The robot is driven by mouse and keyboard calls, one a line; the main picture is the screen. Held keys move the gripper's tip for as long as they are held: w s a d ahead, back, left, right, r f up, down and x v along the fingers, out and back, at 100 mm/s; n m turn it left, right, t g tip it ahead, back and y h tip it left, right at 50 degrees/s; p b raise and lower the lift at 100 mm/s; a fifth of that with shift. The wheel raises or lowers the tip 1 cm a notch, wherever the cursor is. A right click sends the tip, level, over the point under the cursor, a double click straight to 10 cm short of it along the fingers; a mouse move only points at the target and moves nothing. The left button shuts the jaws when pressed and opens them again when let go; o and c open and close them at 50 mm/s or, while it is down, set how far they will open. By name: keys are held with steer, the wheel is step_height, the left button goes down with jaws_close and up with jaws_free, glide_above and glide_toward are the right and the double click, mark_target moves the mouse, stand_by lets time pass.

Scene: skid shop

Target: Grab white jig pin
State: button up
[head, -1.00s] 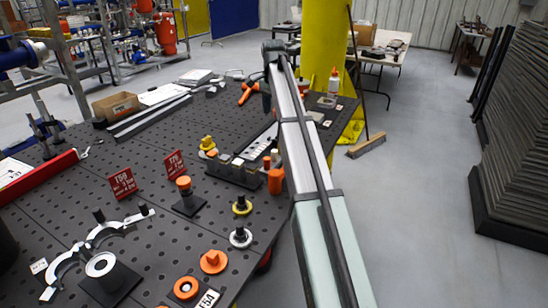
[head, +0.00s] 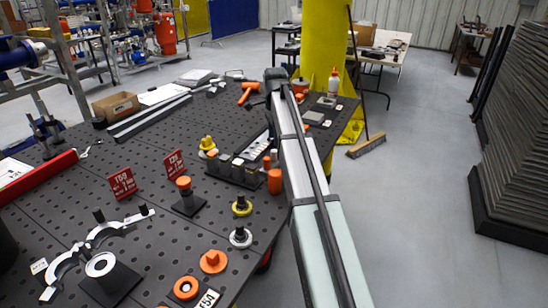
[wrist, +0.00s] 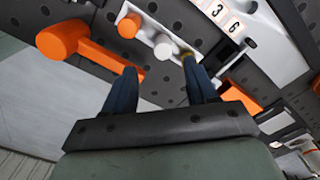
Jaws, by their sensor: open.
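The white jig pin (wrist: 163,48) stands in a pale holder strip (wrist: 148,14) in the wrist view. In the head view my arm hides the gripper.
An orange tool (wrist: 85,48) lies left of the fingers in the wrist view. An orange block (wrist: 240,98) lies to the right, and number cards (wrist: 222,14) lie above. In the head view, the perforated table (head: 150,245) holds several fixtures; open floor lies right.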

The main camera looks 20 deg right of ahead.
mark_target(274, 151)
steer(key=shift+w+a+f, duration=0.1)
steer(key=shift+f, duration=1.8)
steer(key=shift+w+a+f, duration=0.1)
steer(key=shift+f, duration=1.75)
steer(key=shift+c, duration=0.2)
jaws_close()
